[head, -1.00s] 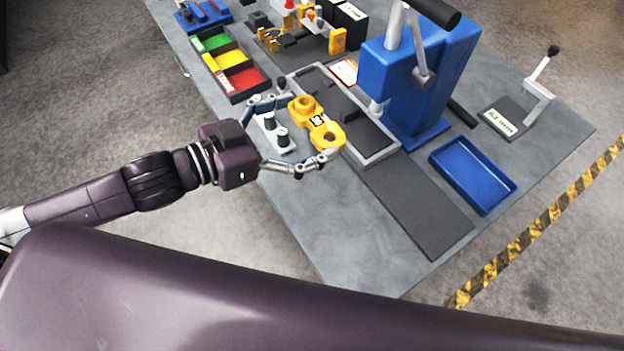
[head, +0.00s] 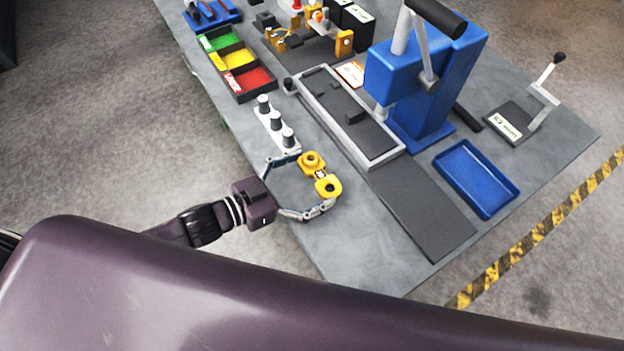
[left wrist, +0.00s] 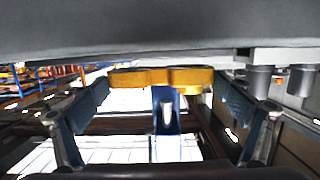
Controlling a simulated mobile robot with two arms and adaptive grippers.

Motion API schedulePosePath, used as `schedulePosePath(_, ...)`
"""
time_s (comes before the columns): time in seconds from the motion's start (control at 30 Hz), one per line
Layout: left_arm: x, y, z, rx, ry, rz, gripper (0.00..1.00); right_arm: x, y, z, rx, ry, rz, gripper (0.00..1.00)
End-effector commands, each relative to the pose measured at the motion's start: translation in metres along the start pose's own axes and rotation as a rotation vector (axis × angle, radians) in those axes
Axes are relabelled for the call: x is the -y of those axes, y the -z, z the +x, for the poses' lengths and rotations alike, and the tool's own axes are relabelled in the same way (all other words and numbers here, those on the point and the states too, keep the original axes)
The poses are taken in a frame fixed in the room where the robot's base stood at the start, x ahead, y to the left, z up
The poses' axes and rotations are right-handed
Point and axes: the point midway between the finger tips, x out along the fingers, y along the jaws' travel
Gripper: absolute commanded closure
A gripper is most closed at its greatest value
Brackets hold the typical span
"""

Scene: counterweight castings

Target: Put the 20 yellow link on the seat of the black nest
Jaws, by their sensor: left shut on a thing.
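The yellow link (head: 328,187) has two round ends with holes and a small label at its middle, too small to read. My left gripper (head: 316,182) is around it with one finger towards each end, shut on it, over the near left part of the grey table. In the left wrist view the link (left wrist: 160,78) shows edge-on between the fingers. A long black bed with a grey rim (head: 385,160) and small black blocks lies just beyond the link; I cannot tell which part of it is the black nest. My right gripper is not in view.
A white strip with dark pegs (head: 276,128) stands left of the link. A blue press (head: 415,85) stands behind the bed, with a blue tray (head: 477,178) to its right. A dark mat (head: 425,215) lies in front. A colour-sectioned tray (head: 238,62) is at upper left.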

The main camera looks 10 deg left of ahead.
Motion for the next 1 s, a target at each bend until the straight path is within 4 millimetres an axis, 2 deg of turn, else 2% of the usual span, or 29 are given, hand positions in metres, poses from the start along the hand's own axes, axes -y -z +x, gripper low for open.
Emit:
schedulePosePath(0.23, 0.000, -0.015, 0.004, -0.007, -0.001, 0.001, 0.50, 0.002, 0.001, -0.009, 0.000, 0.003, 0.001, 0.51)
schedulePosePath(0.57, 0.000, -0.019, 0.005, -0.006, -0.001, 0.002, 0.50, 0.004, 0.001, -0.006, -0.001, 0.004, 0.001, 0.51)
schedulePosePath(0.6, 0.000, -0.021, 0.004, -0.001, 0.000, 0.001, 0.03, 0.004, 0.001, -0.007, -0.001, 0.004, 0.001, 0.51)
schedulePosePath(0.63, 0.000, -0.020, 0.004, -0.001, 0.000, 0.001, 0.00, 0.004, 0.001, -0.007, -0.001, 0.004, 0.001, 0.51)
schedulePosePath(1.0, 0.000, -0.022, 0.005, -0.001, 0.000, 0.001, 0.00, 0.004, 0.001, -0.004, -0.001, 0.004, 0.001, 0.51)
